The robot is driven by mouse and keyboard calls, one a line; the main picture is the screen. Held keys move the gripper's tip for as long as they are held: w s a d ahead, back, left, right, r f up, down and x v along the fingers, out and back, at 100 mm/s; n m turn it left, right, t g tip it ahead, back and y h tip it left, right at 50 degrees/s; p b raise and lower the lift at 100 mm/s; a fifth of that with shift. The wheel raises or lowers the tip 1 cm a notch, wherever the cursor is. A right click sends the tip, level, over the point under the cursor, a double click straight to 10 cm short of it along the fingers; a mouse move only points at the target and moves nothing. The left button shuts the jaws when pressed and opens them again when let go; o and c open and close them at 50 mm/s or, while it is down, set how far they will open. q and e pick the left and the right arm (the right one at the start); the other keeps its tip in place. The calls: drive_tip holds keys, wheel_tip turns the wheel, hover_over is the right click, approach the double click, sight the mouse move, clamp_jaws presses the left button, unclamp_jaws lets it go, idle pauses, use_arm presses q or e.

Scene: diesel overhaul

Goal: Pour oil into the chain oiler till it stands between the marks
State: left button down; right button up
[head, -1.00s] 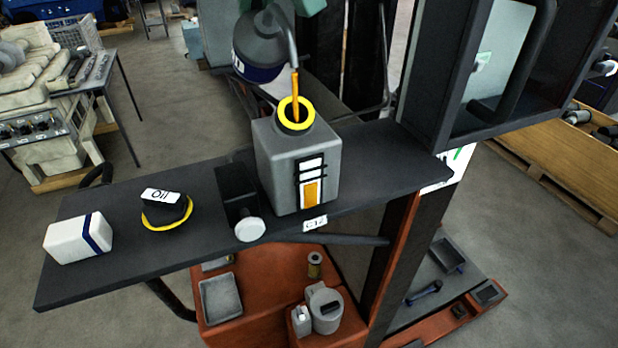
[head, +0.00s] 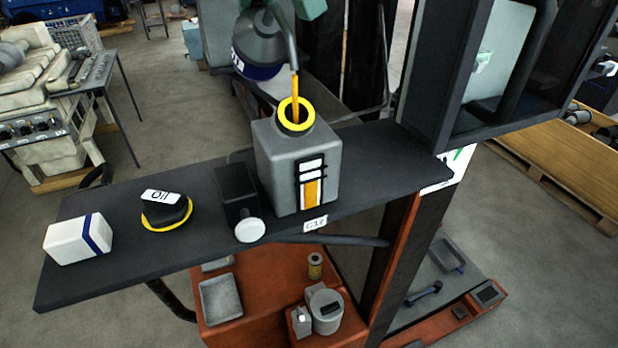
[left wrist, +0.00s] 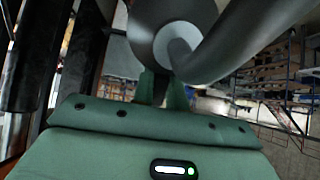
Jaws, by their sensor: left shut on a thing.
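The chain oiler (head: 290,165) is a grey box on the dark shelf, with an open yellow-rimmed neck. Its front gauge (head: 311,185) shows orange oil in the lower part and white above, with dark marks across; the exact level against the marks is hard to read. My left gripper (left wrist: 165,88), partly at the top edge in the head view, is shut on the grey oil can (head: 262,45). The can is tilted above the oiler, and an orange stream (head: 295,92) runs from its spout into the neck. My right gripper is not in view.
A black cap labelled Oil (head: 166,210) and a white box with a blue stripe (head: 78,238) lie on the shelf (head: 120,265). A black block with a white knob (head: 249,230) stands left of the oiler. A dark cabinet (head: 470,70) rises at the right.

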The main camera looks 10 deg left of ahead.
use_arm(q)
drive_tip(key=shift+s+d+r+t+y, duration=0.15)
drive_tip(key=shift+r+t+y, duration=0.1)
drive_tip(key=shift+r, duration=0.15)
drive_tip(key=shift+s+d+r+t+y, duration=0.15)
drive_tip(key=shift+r+t, duration=0.1)
drive_tip(key=shift+r, duration=0.15)
idle(2.2)
drive_tip(key=shift+a, duration=0.1)
idle(0.6)
drive_tip(key=shift+w+a+f+g+h, duration=0.2)
drive_tip(key=shift+w+f+g+h, duration=0.1)
drive_tip(key=shift+f+g, duration=0.25)
drive_tip(key=shift+w+a+f+g+h, duration=0.2)
drive_tip(key=shift+f+g+h, duration=0.1)
drive_tip(key=shift+f+g, duration=0.25)
